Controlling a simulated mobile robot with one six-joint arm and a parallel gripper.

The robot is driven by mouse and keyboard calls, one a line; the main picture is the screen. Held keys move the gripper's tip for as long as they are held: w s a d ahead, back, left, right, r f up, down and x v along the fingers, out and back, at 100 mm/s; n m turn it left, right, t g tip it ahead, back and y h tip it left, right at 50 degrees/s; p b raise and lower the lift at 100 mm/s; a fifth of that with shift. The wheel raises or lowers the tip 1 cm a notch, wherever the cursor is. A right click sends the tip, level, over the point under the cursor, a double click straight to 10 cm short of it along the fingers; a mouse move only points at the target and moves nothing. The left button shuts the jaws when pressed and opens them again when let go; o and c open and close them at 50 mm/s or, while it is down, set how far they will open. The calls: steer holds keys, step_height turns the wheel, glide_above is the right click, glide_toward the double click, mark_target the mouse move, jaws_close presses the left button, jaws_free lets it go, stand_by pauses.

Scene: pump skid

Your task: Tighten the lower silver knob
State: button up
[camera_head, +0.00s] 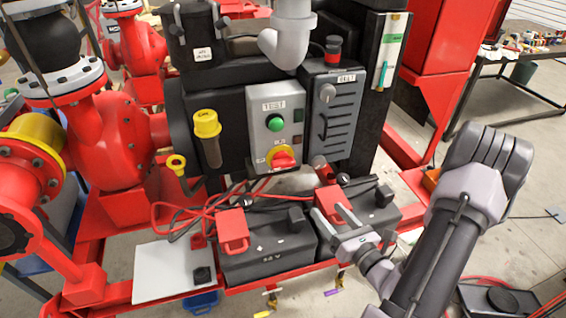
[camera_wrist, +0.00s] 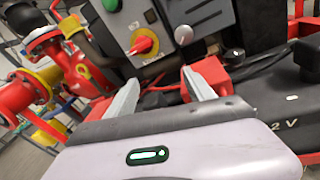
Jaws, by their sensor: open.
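A round silver knob (camera_wrist: 183,35) shows in the wrist view, to the right of the red-and-yellow rotary switch (camera_wrist: 145,42). It lies beyond my fingertips and apart from them. In the head view another silver knob (camera_head: 327,93) sits higher up on the dark ribbed box; I cannot clearly make out the lower one there. My gripper (camera_head: 331,211) is over the right black battery, below the control panel. Its two fingers are apart with nothing between them, as the wrist view also shows (camera_wrist: 160,80).
The grey panel (camera_head: 259,112) has a green button and the rotary switch. Two black batteries (camera_head: 265,255) with red clamps and loose cables lie below it. Red pump pipes (camera_head: 105,150) stand left. A yellow-capped tube (camera_head: 207,125) stands left of the panel.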

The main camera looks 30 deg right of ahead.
mark_target(320, 165)
steer(key=d+m+h, duration=0.2)
steer(key=s+d+r+m+h, duration=0.1)
steer(key=d, duration=0.1)
steer(key=x, duration=0.5)
steer(key=b+x, duration=0.1)
steer(key=x, duration=1)
steer(key=shift+w+d+r, duration=0.15)
steer(key=shift+w+d, duration=0.15)
steer(key=shift+d, duration=0.1)
jaws_close()
steer(key=shift+b, duration=0.3)
steer(key=n+b, duration=0.2)
steer(key=n, duration=0.2)
steer(key=n+b, duration=0.1)
steer(key=n, duration=0.3)
steer(key=shift+n, duration=0.4)
